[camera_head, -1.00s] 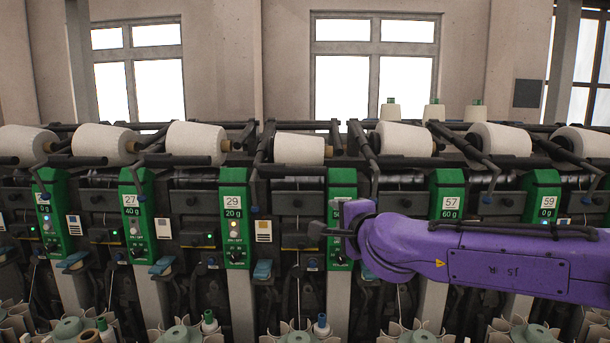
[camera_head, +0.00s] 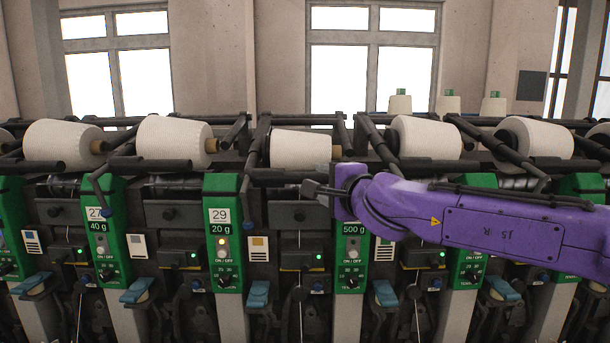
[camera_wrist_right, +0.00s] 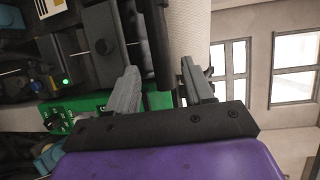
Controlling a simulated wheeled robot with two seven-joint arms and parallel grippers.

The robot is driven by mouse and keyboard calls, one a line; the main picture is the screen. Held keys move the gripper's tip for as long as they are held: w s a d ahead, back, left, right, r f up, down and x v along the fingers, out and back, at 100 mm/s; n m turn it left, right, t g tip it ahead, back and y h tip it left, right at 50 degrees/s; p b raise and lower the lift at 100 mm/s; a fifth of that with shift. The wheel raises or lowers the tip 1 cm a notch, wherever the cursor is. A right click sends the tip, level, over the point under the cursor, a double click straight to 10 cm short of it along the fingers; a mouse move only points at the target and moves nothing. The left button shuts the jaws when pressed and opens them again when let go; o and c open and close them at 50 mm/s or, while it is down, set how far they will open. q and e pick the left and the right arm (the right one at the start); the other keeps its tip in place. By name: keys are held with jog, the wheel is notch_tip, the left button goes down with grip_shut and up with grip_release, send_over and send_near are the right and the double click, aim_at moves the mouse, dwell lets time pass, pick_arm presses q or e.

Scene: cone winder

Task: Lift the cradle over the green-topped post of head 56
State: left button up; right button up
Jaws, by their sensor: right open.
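The green post (camera_head: 350,252) showing "500 g" stands right of centre; my right gripper hides its number plate, so I cannot read 56. My right gripper (camera_head: 316,191) is in front of the post's upper part, fingers pointing left. In the right wrist view the fingers (camera_wrist_right: 162,88) are open, with a dark cradle bar (camera_wrist_right: 157,40) showing between them; contact cannot be told. The cradle's handle bar (camera_head: 285,172) runs below a white cone (camera_head: 300,149), left of the post. The cone also shows in the wrist view (camera_wrist_right: 187,30). My left gripper is out of view.
The neighbouring post 29 (camera_head: 221,245) stands left, with post 27 (camera_head: 104,240) beyond. More white cones (camera_head: 425,138) on dark cradle arms line the machine to both sides. Spare cones (camera_head: 400,103) stand behind. Free room lies above the cones, before the windows.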

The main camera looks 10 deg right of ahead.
aim_at(314, 179)
jog(key=r+p+x, duration=0.1)
jog(key=p+x, duration=0.1)
jog(key=x, duration=0.7)
jog(key=shift+f, duration=0.4)
